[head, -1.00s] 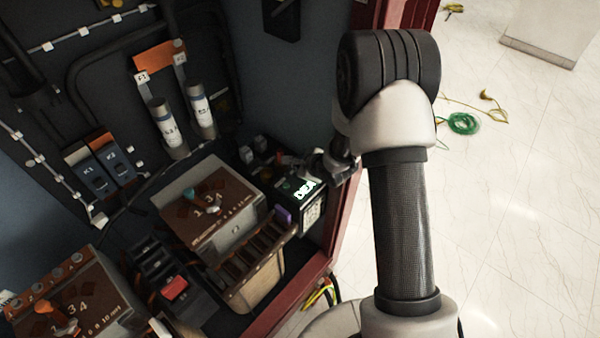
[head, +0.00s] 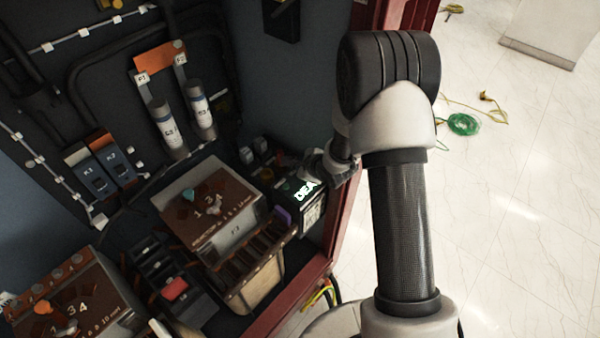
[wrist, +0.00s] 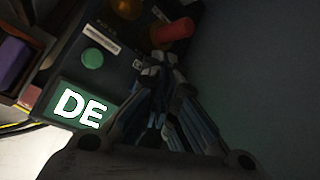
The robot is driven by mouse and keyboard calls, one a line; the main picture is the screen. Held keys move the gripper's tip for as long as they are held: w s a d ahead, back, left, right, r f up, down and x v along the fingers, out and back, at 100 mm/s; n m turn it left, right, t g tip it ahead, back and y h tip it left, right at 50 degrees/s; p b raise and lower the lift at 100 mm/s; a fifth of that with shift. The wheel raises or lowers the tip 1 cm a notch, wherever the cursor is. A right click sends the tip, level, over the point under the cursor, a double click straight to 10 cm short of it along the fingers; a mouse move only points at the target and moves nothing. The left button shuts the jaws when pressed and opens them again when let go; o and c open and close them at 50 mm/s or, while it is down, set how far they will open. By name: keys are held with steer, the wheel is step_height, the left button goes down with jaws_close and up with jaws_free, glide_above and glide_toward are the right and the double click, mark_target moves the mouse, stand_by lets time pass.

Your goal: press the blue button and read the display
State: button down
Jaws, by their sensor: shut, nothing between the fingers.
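The display (wrist: 78,106) is a lit green panel with white letters on a dark box. In the wrist view I read "DE", with my gripper covering the part to the right. In the head view the display (head: 305,188) appears to read "DEA", partly blocked by my wrist. My gripper (wrist: 162,68) is shut and empty, in front of the box face, its tips beside a red knob (wrist: 172,31). I cannot tell whether the tips touch the panel. I see a green button (wrist: 92,58) but no clearly blue one; it may be hidden behind the fingers.
A yellow-orange knob (wrist: 126,8) sits on the same panel. A brown-topped transformer box (head: 212,212) and a purple block (head: 282,217) stand left of the display box.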

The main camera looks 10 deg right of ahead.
steer(key=shift+f, duration=0.1)
steer(key=shift+f, duration=0.3)
steer(key=shift+f, duration=0.5)
stand_by(0.8)
steer(key=shift+r, duration=0.15)
steer(key=shift+r+p, duration=0.75)
steer(key=shift+p, duration=0.25)
steer(key=shift+r, duration=0.1)
step_height(320, 180, up, 5)
steer(key=p, duration=0.5)
